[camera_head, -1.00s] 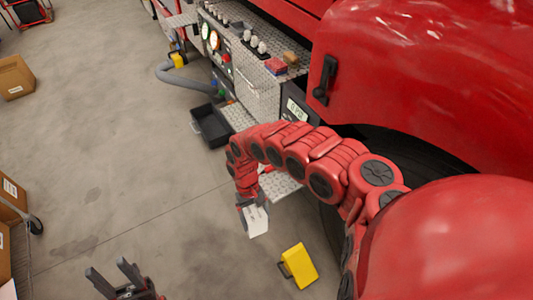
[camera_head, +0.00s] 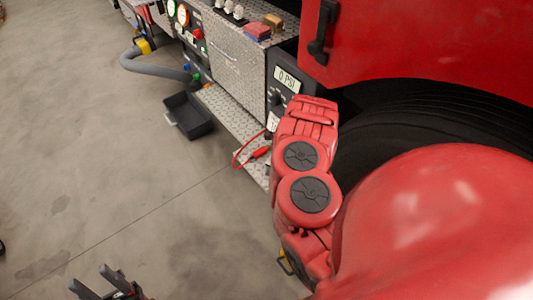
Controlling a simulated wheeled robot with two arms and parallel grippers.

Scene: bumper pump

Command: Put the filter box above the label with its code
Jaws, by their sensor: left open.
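My left gripper (camera_head: 97,280) is at the bottom left, open and empty above the bare floor. My right arm reaches up along the truck's side towards the panel with the "0 PSI" display (camera_head: 287,80). My own arm hides the right gripper, so I cannot see its jaws. A small white patch (camera_head: 273,121) shows beside the arm, below the display. I cannot tell whether it is the filter box or a label, and no code is readable.
A red cable (camera_head: 250,157) hangs over the tread-plate step (camera_head: 232,118). A black open bin (camera_head: 188,116) stands on the floor. A grey hose (camera_head: 150,67) lies beside the truck. A yellow case (camera_head: 284,262) is mostly hidden by my arm. The floor at left is clear.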

